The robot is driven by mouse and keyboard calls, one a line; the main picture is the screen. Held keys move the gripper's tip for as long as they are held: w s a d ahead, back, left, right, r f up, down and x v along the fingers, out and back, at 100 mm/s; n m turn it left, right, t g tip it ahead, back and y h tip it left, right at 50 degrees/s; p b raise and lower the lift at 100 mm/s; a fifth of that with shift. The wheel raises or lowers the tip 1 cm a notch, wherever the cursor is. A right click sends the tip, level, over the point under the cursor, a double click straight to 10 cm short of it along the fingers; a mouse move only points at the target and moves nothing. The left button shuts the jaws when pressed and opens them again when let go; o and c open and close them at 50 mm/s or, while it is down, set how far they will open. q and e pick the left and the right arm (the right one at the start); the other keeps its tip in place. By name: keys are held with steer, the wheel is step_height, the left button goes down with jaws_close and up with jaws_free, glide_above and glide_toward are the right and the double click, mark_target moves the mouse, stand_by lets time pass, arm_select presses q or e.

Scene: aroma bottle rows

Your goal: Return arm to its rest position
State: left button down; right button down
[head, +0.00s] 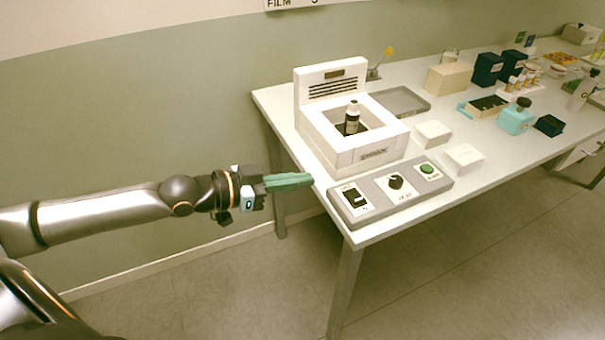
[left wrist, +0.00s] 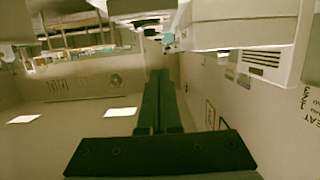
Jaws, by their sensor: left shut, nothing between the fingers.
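My left gripper (head: 289,181) reaches in from the left in the head view, with green fingers pressed together and empty. Its fingertips are close to the table's left edge, left of the control panel. In the left wrist view the shut fingers (left wrist: 158,100) point away from the camera with nothing between them. My right gripper is not in either view.
A white table (head: 440,215) carries a grey control panel (head: 390,195) with switch, knob and green button. Behind it, a white box-shaped device (head: 345,157) holds a dark bottle (head: 352,118). Several boxes and bottles stand farther right. The floor (head: 270,285) left of the table is clear.

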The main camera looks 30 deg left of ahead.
arm_select(q)
steer(key=s+d+f+n+g+y+p, duration=0.1)
steer(key=s+d+f+n+y+p, duration=0.1)
steer(key=s+f, duration=0.6)
steer(key=s+d+f+n+g+y+p, duration=0.1)
steer(key=s+d+f+n+y+p, duration=0.2)
steer(key=s+f, duration=0.6)
step_height(320, 180, down, 8)
steer(key=shift+d+r+n+g+y, duration=0.15)
steer(key=shift+d+n+g+y, duration=0.25)
steer(key=shift+y, duration=0.6)
steer(key=shift+s, duration=0.1)
